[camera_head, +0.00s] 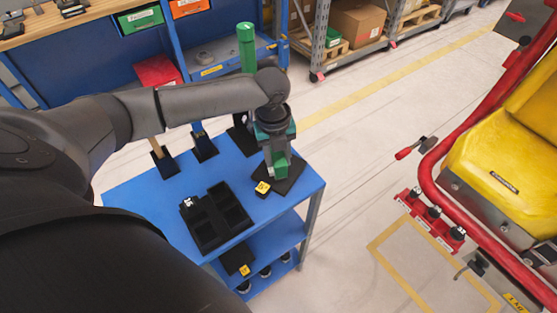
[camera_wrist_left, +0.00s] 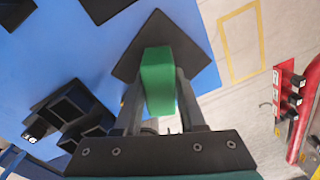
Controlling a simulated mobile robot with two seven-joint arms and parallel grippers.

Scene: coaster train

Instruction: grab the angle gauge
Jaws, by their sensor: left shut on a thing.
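A green block-like piece, which I take to be the angle gauge (camera_head: 281,167), is over a black square stand (camera_head: 290,181) at the right end of the blue cart top. My left gripper (camera_head: 276,163) reaches down from above and is shut on it. In the left wrist view the angle gauge (camera_wrist_left: 158,80) sits between the two fingers (camera_wrist_left: 160,108), with the black stand (camera_wrist_left: 190,38) behind it. I cannot tell whether its lower end touches the stand. My right gripper is not in view.
A black compartment tray (camera_head: 216,216) lies on the blue cart (camera_head: 145,190). A tall green-topped tool (camera_head: 246,45) and other black stands (camera_head: 204,148) are along its far edge.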

